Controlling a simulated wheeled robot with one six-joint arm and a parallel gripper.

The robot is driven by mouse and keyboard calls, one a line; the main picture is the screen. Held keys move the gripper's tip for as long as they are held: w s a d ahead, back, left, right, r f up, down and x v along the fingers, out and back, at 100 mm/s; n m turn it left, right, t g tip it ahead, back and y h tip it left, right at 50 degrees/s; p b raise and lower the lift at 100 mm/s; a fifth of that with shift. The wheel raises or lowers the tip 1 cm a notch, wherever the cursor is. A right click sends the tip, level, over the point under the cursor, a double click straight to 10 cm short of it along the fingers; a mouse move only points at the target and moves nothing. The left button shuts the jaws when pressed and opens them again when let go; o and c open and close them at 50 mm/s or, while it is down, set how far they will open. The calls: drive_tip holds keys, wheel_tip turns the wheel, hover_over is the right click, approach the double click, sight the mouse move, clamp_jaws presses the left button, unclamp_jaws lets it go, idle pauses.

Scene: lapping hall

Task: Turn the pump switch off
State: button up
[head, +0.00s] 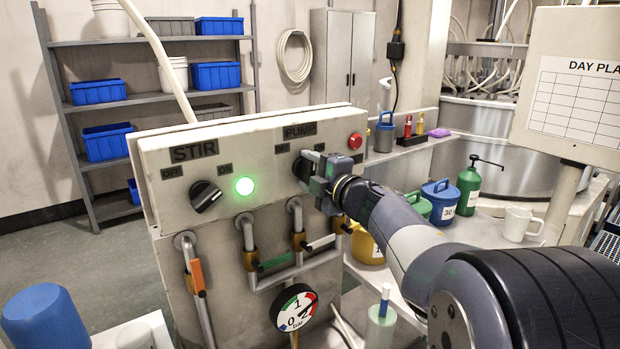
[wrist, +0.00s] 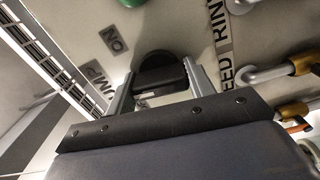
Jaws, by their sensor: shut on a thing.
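The pump switch (wrist: 160,75) is a black rotary knob on the beige control panel (head: 240,150), under the PUMP label (head: 299,130). In the head view my gripper (head: 308,172) reaches the panel from the right and covers most of the knob. In the wrist view the two fingers of my gripper (wrist: 160,90) stand on either side of the knob's grip bar, shut on it. The ON mark (wrist: 112,40) shows beside the knob. Which mark the knob points to is hard to tell. A red lamp (head: 355,141) sits right of the pump switch.
Left on the panel are the STIR switch (head: 205,196) and a glowing green lamp (head: 245,186). Pipes with coloured valve handles and a pressure gauge (head: 294,308) are below. Jugs, a green pump bottle (head: 467,188) and a white mug (head: 520,224) stand at right.

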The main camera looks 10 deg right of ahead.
drive_tip(key=shift+f+n, duration=0.1)
drive_tip(key=shift+n, duration=0.5)
drive_tip(key=shift+b, duration=0.3)
drive_tip(key=o, duration=1)
drive_tip(key=v, duration=1)
drive_tip(key=shift+s+d+b, duration=0.15)
drive_tip(key=shift+s+b, duration=0.2)
drive_tip(key=x, duration=1.1)
drive_tip(key=shift+p, duration=0.35)
